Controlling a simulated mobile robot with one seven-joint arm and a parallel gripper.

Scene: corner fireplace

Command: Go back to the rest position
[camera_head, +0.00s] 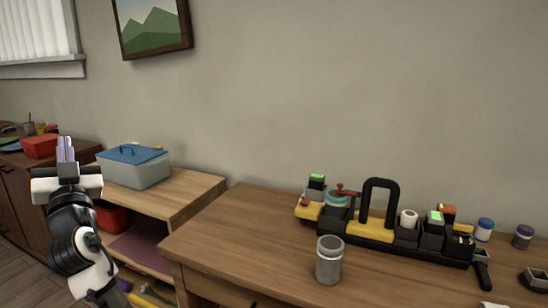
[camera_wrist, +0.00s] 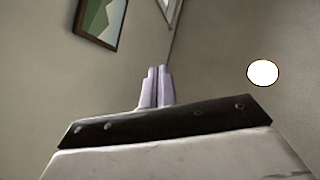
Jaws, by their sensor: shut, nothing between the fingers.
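My gripper (camera_head: 66,149) is at the left in the head view, raised with its fingers pointing up. Its fingers are together and hold nothing. It appears in front of the low shelf and the dark cabinet, to the left of the blue-lidded box. In the wrist view my gripper's fingers (camera_wrist: 157,78) are side by side and closed, pointing toward the upper wall. No object is near the fingertips there.
A wooden table (camera_head: 238,239) at the right holds a black and yellow organizer (camera_head: 372,229), a grey canister (camera_head: 329,262) and small jars. A blue-lidded box (camera_head: 134,167) stands on a low shelf unit (camera_head: 190,190). A dark cabinet (camera_head: 12,185) is at far left. A picture (camera_head: 152,25) hangs above.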

